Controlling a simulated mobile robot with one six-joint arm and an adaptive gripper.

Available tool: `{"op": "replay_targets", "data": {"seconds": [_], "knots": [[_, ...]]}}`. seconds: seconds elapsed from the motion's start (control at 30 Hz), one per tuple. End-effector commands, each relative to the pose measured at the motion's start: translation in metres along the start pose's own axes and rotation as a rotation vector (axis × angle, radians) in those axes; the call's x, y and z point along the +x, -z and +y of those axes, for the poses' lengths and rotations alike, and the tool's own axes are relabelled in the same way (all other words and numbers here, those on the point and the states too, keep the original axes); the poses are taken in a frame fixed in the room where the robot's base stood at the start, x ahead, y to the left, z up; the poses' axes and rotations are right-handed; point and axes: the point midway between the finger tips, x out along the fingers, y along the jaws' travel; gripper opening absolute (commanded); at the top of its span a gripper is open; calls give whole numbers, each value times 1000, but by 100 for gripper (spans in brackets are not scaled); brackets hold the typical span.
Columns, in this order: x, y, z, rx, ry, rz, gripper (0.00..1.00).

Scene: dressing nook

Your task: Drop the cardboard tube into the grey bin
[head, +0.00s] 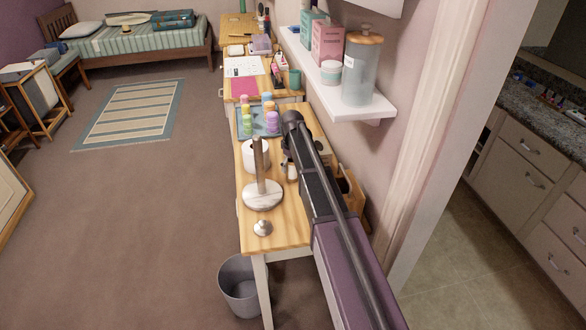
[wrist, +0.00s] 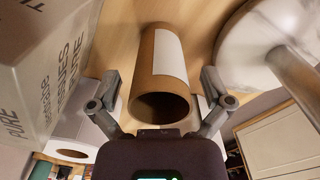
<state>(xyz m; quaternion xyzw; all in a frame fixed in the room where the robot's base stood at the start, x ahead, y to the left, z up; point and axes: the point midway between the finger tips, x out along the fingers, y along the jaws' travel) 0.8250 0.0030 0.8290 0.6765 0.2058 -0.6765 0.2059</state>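The cardboard tube (wrist: 160,85) is brown with a white paper patch, its open end facing the wrist camera. It lies between the two fingers of my gripper (wrist: 160,82), which are open, with a gap visible on each side. In the head view my gripper (head: 289,170) is low over the wooden table (head: 285,232), partly covered by my arm; I cannot make out the tube there. The grey bin (head: 236,284) stands on the floor by the table's near end, partly behind a table leg. What is inside it cannot be told.
A roll holder with a round marble base (head: 263,197) and upright post stands left of my gripper. A white roll (head: 255,156) is behind it. A tissue box (wrist: 45,65) is close in the wrist view. A shelf (head: 345,104) overhangs the table's right side.

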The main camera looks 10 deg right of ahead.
Motion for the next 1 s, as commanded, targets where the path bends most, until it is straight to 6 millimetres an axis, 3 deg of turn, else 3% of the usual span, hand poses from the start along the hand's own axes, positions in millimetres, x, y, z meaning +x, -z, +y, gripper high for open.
{"op": "replay_targets", "data": {"seconds": [0.03, 0.13, 0.2, 0.67, 1.0], "knots": [[0, 0, 0, 0, 0, 0, 79], [0, 0, 0, 0, 0, 0, 59], [0, 0, 0, 0, 0, 0, 52], [-1, 0, -1, -1, 0, 0, 47], [-19, 0, -1, -1, 0, 0, 47]]}}
